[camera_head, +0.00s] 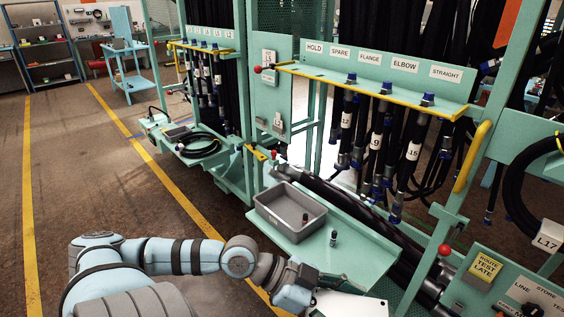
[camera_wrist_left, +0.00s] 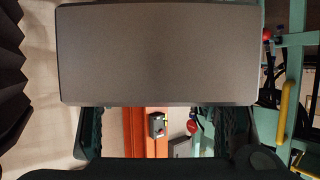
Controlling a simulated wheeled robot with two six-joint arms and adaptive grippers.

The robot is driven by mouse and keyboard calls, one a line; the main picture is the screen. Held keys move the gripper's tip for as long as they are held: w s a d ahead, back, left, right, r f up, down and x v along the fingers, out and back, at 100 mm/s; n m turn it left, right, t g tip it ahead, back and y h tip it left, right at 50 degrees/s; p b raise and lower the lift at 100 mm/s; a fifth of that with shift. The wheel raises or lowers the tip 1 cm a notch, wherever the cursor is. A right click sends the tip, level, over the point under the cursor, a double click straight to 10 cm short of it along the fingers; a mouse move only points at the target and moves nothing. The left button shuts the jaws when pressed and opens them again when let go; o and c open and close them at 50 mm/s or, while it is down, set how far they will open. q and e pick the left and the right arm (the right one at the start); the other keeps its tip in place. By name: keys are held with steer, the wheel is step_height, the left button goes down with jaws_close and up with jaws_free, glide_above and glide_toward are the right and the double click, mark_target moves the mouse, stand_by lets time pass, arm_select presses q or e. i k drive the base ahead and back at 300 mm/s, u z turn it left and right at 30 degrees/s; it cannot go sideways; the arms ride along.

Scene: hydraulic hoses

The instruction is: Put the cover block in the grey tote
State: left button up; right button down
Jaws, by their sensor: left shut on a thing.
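A broad, flat grey-brown block (camera_wrist_left: 158,55), which I take as the cover block, fills the upper middle of the left wrist view. My left gripper (camera_wrist_left: 160,130) is shut on it, with a dark finger at each side meeting its lower edge. In the head view my left gripper (camera_head: 318,288) is at the bottom centre, in front of and below the grey tote. The open grey tote (camera_head: 262,214) sits on a green shelf, with a small dark fitting (camera_head: 305,219) inside. My right gripper is not in view.
A small dark fitting (camera_head: 333,238) stands on the green shelf (camera_head: 355,243), right of the tote. Hoses (camera_head: 376,145) hang from the labelled rack (camera_head: 375,80) behind. A green post (camera_head: 450,210) rises at the right.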

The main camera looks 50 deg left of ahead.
mark_target(284, 213)
steer(key=u, duration=2.6)
steer(key=i, duration=3.7)
steer(key=z, duration=4.2)
